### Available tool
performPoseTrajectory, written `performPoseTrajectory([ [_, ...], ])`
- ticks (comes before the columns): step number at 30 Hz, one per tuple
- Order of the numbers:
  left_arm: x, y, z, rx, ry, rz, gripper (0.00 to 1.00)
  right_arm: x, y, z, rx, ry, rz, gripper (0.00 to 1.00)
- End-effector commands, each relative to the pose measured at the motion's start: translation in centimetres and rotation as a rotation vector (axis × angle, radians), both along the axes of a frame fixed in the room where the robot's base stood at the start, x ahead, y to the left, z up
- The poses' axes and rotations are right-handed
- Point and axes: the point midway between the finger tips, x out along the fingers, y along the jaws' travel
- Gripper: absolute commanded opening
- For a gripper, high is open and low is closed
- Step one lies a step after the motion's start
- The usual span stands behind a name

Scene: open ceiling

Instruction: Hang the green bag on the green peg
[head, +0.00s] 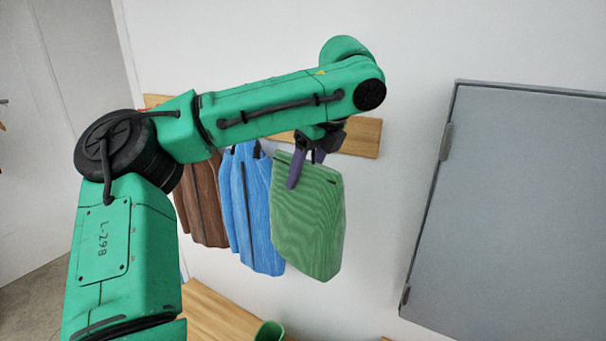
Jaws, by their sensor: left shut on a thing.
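The green bag (312,222) hangs below my left gripper (305,168) in the head view, close to the wall and right of the blue bag. The gripper's purple fingers are shut on the top of the green bag, which tilts slightly. The wooden peg board (362,138) runs along the wall behind my left arm. The green peg cannot be made out; my arm and gripper cover much of the board. My right gripper is not in view.
A blue bag (250,215) and a brown bag (203,207) hang left of the green bag. Below is a wooden bench (215,318) with a green object (269,331) at its edge. A grey cabinet door (510,215) is on the right wall. Bare wall lies between it and the green bag.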

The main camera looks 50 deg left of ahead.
Motion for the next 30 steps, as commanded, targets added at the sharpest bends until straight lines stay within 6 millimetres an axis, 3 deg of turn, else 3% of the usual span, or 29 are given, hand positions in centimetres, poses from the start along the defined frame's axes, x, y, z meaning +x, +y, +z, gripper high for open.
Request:
performPoseTrajectory([
  [30, 7.3, 2.3, -0.6, 0.001, 0.0, 0.0, 0.0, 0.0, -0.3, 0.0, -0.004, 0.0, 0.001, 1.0],
])
